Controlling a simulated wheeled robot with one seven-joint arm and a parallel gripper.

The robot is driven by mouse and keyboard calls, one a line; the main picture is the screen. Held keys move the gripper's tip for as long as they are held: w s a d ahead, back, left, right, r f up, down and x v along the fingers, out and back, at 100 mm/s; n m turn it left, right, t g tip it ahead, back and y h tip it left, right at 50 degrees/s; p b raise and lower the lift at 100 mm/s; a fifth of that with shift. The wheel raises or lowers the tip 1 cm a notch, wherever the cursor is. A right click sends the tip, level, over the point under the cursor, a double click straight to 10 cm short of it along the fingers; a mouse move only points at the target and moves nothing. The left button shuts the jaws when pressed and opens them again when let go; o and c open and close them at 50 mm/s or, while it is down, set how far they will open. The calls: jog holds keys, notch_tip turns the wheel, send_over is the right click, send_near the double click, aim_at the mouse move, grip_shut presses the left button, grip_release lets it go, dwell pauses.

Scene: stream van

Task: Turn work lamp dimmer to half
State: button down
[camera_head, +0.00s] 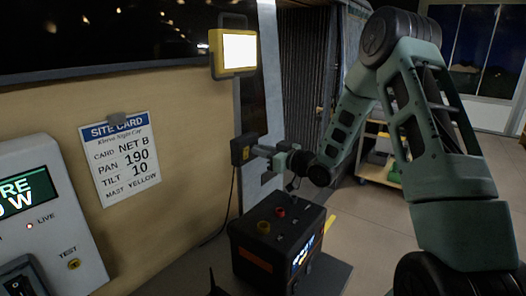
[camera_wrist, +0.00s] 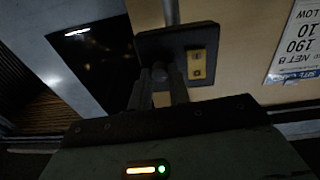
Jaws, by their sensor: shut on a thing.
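The work lamp (camera_head: 238,50) glows bright white in its yellow frame, high on the wall post in the head view. Below it, a dark dimmer box (camera_head: 239,153) is fixed to the wall. In the wrist view the box (camera_wrist: 150,43) carries a yellow label plate (camera_wrist: 197,65) on its right part. My gripper (camera_head: 262,150) reaches the box from the right. In the wrist view my gripper (camera_wrist: 162,88) has its two fingers closed around the small dark dimmer knob (camera_wrist: 159,71). The fingers hide most of the knob, so its angle cannot be read.
A black case (camera_head: 270,244) with several coloured knobs stands below my gripper. A wooden cart (camera_head: 377,160) stands behind my arm. Floor is clear at far right.

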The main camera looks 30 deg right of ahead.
jog(key=m+p, duration=0.4)
jog(key=m, duration=0.7)
jog(key=shift+d+g, duration=0.15)
jog(key=shift+g, duration=0.15)
jog(key=shift+m, duration=0.3)
jog(key=c, duration=1.6)
grip_release()
jog(key=shift+s, duration=0.1)
jog(key=b+v, duration=0.4)
jog(key=v, duration=1.3)
jog(key=shift+f, duration=0.15)
jog(key=shift+d, duration=0.1)
